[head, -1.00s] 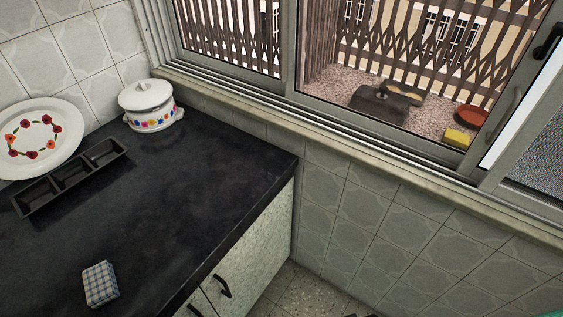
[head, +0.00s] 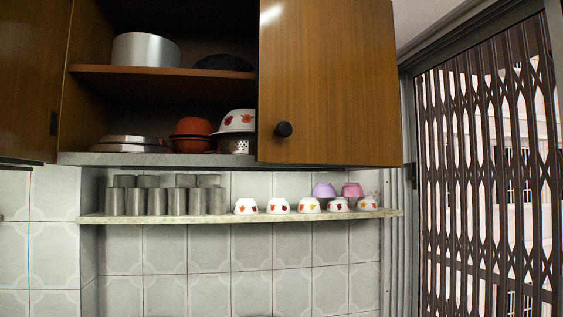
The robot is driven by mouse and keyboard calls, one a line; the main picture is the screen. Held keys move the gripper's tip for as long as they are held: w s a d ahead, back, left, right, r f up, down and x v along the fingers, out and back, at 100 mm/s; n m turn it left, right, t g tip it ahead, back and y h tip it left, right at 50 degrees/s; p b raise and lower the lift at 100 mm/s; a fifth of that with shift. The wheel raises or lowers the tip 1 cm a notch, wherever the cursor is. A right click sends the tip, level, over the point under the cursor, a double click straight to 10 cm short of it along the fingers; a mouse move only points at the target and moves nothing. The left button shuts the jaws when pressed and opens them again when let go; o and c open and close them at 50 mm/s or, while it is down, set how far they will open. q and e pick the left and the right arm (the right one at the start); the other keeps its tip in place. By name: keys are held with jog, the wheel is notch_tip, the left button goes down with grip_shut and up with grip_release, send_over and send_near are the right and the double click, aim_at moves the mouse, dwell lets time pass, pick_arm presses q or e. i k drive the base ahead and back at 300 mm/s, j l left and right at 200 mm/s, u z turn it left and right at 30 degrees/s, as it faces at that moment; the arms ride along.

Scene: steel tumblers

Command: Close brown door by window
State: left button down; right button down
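A brown wooden cabinet door (head: 335,75) hangs at the upper right of the wall cabinet, beside the window (head: 490,170). It has a round dark knob (head: 283,129) near its lower left corner. The door stands open at an angle, and the cabinet inside shows to its left. A second brown door (head: 30,80) stands open at the far left edge. Neither of my grippers shows in the head view.
Inside the cabinet are a metal pot (head: 146,49), an orange bowl (head: 194,127) and a flowered white bowl (head: 238,120). The narrow shelf (head: 160,219) below holds several steel tumblers (head: 157,201) and small bowls (head: 279,205). A folding metal grille covers the window.

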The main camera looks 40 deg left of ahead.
aim_at(326, 91)
jog(key=u, duration=0.35)
jog(key=l+u, duration=0.15)
jog(key=u, duration=0.25)
jog(key=l+u, duration=0.1)
jog(key=u, duration=0.25)
